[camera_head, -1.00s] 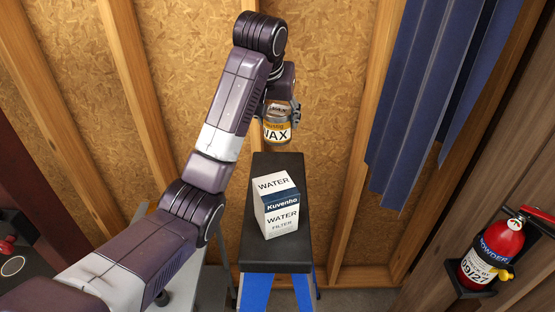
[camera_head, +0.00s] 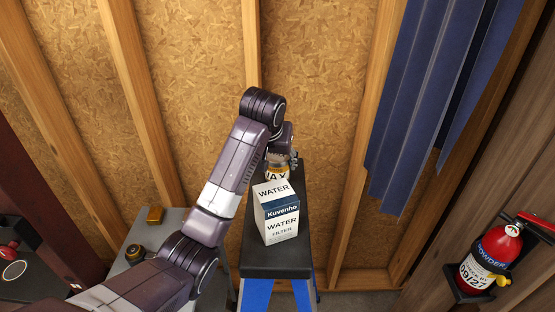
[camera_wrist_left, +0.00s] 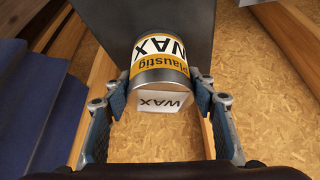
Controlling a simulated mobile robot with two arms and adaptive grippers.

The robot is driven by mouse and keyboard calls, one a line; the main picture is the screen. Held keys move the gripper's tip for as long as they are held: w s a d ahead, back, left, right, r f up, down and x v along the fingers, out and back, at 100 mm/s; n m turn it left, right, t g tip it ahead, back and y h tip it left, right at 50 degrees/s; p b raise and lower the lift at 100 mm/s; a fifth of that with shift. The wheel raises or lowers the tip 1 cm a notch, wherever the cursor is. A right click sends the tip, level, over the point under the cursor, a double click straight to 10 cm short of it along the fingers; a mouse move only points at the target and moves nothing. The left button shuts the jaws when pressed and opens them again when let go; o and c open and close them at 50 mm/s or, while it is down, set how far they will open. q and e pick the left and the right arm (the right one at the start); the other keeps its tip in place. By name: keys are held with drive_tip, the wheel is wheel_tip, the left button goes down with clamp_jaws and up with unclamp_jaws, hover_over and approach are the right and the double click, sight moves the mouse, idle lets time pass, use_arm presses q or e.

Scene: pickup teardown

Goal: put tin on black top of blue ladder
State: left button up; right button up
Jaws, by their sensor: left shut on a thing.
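The tin, labelled WAX (camera_head: 277,173), is a short round can with a yellow and white label and a metal rim. My left gripper (camera_head: 283,166) is shut on it at the far end of the ladder's black top (camera_head: 278,261). The box in front hides the tin's lower part, so I cannot tell whether it touches the top. In the left wrist view, the tin (camera_wrist_left: 160,62) sits between the two fingers, with the dark top (camera_wrist_left: 195,30) behind it. The blue ladder (camera_head: 257,292) shows its legs below. My right gripper is not in view.
A white and navy water filter box (camera_head: 281,228) stands on the black top, close in front of the tin. A grey table (camera_head: 178,222) at left holds small yellowish items. Blue sheets (camera_head: 410,110) hang at right, and a fire extinguisher (camera_head: 490,258) is at the right edge.

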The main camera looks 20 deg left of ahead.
sight(277, 157)
use_arm(q)
drive_tip(key=o, duration=1.5)
drive_tip(key=shift+d, duration=0.1)
drive_tip(key=b+v, duration=0.2)
drive_tip(key=v, duration=0.1)
drive_tip(key=shift+s+r, duration=0.15)
drive_tip(key=shift+r, duration=0.25)
drive_tip(key=p+v, duration=0.2)
drive_tip(key=v, duration=0.1)
drive_tip(key=shift+r, duration=0.35)
drive_tip(key=v, duration=0.4)
drive_tip(key=shift+s+r, duration=0.25)
drive_tip(key=shift+s, duration=0.15)
